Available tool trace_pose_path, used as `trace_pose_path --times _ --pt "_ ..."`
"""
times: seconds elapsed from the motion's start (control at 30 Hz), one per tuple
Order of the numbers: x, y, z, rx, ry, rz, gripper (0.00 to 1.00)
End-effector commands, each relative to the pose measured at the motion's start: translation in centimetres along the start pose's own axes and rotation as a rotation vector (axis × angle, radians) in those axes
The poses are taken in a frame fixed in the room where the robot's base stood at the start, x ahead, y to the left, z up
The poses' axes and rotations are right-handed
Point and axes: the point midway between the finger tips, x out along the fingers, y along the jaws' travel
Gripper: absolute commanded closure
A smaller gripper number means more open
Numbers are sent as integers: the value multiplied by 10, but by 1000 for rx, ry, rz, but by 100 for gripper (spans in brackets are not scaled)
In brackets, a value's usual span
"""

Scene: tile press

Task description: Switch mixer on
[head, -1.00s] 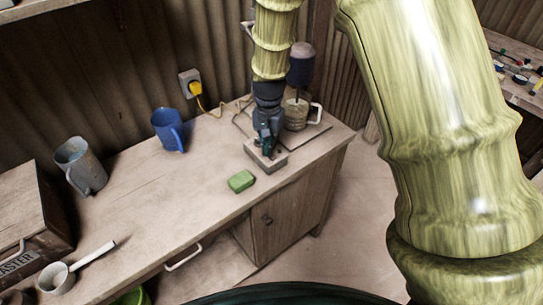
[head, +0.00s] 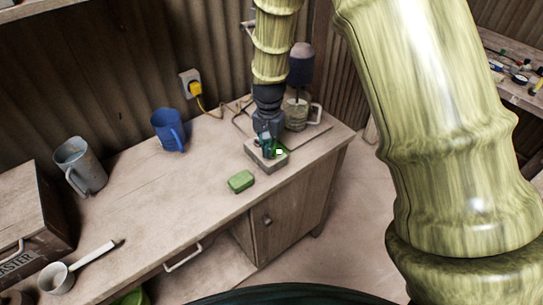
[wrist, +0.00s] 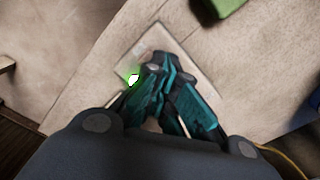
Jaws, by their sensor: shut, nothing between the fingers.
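The mixer (head: 301,66) stands at the back right of the worktop, with a dark upper part above a grey mug-like vessel (head: 296,115). In front of it is a small pale switch box (head: 265,163) with a bright green-white light glowing on its right side. In the wrist view the box (wrist: 150,40) lies under my fingers, and the light (wrist: 133,79) shines just left of them. My gripper (head: 267,142) is shut and empty, pointing down at the top of the box. The fingers hide part of the box; I cannot tell whether they touch it.
A green block (head: 241,181) lies just in front of the box. A blue mug (head: 167,130), a grey jug (head: 80,166) and a white ladle-like pan (head: 57,279) stand to the left. A yellow plug (head: 195,88) sits in the wall socket. The middle worktop is clear.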

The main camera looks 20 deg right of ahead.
Motion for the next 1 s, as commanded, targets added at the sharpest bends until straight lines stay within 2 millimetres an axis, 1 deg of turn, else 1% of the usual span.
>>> trace_pose_path --times 0.17,1.0 --pt "-6 1 1 0 -2 2 100" --pt "-58 0 1 0 -1 1 100"
